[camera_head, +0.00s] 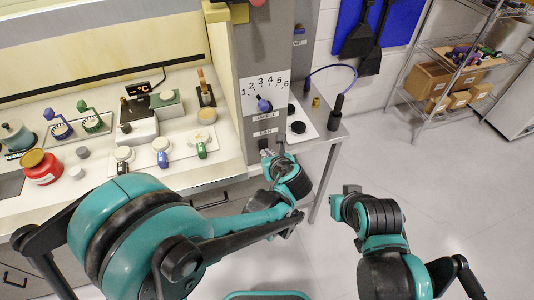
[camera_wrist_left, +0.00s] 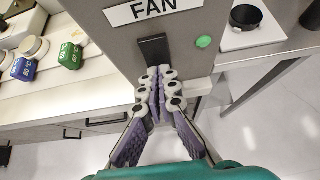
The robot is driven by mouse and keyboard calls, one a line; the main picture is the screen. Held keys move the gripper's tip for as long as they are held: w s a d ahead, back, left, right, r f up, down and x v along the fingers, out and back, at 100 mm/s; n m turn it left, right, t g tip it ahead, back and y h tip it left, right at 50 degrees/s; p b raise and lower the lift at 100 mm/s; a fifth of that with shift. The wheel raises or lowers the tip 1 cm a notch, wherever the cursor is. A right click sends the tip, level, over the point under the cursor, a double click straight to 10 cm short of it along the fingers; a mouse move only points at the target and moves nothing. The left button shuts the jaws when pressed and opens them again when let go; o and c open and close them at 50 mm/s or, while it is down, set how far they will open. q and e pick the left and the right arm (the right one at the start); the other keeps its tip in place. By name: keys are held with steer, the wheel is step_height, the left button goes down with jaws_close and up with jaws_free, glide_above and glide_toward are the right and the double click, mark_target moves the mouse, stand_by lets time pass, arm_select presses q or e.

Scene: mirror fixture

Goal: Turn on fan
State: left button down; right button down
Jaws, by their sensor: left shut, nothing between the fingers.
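The fan switch is a black rocker (camera_wrist_left: 153,49) on a grey panel, below a white FAN label (camera_wrist_left: 153,9). A green round light (camera_wrist_left: 204,41) sits to its right. In the head view the FAN label (camera_head: 265,132) is low on the grey column, with the dark switch (camera_head: 263,143) under it. My left gripper (camera_wrist_left: 158,74) is shut and empty, its fingertips just below the switch; I cannot tell whether they touch it. It also shows in the head view (camera_head: 267,155). My right gripper (camera_head: 342,199) is away from the panel, over the floor; its fingers are not clear.
A blue knob (camera_head: 264,106) on a 1–6 scale is above the FAN label. The left counter (camera_head: 220,150) holds timers, jars and a red pot (camera_head: 42,167). A side table (camera_head: 323,128) stands right of the column. The floor to the right is clear up to a shelf rack (camera_head: 437,116).

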arm_select(q)
steer(key=shift+w+a+f, duration=0.1)
steer(key=shift+w+f, duration=0.05)
steer(key=shift+w, duration=0.2)
steer(key=shift+r+p, duration=0.4)
steer(key=shift+r, duration=0.45)
steer(key=shift+s, duration=0.15)
